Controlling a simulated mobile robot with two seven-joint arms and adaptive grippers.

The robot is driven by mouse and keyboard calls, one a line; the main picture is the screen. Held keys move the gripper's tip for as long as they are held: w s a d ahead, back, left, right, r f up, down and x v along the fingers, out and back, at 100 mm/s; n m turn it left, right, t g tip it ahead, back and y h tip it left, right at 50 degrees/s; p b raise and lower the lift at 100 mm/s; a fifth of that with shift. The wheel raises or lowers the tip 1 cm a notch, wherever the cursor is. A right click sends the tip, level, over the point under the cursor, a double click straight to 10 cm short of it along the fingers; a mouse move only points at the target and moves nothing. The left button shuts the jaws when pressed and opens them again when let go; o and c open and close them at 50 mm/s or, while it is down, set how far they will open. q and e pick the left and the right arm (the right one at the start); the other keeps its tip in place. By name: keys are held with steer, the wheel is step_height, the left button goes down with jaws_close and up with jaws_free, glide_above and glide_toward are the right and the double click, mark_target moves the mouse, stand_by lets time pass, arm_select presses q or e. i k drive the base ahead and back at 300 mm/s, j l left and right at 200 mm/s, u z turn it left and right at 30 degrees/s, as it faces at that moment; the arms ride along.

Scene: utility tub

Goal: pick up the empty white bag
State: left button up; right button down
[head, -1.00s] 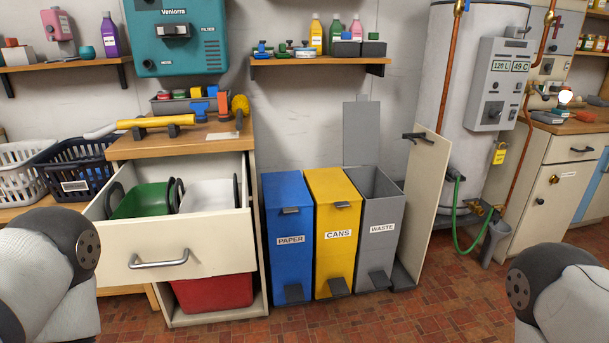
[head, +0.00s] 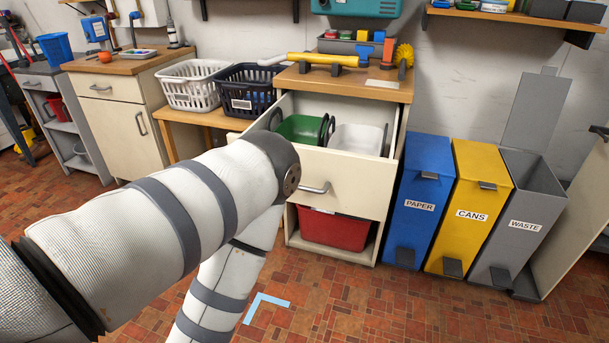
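A white open container with dark handles (head: 357,139) lies in the pulled-out drawer, right of a green one (head: 302,129). It looks empty, but its lower part is hidden by the drawer front (head: 330,180). I cannot tell whether it is a bag or a stiff tub. No other white bag is clear in view. My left arm crosses the left and middle of the picture in front of the drawer unit, but its gripper is out of the frame. My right arm and gripper are not in view.
A red container (head: 335,228) sits under the drawer. Blue (head: 416,205), yellow (head: 468,212) and grey (head: 520,225) bins stand to the right. White (head: 190,84) and dark (head: 247,89) baskets are left. A light-blue corner mark (head: 264,303) lies on the open brick floor.

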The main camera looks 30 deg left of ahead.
mark_target(367, 140)
steer(key=i+u, duration=0.15)
steer(key=u, duration=0.3)
steer(key=i+u, duration=0.2)
steer(key=u, duration=0.3)
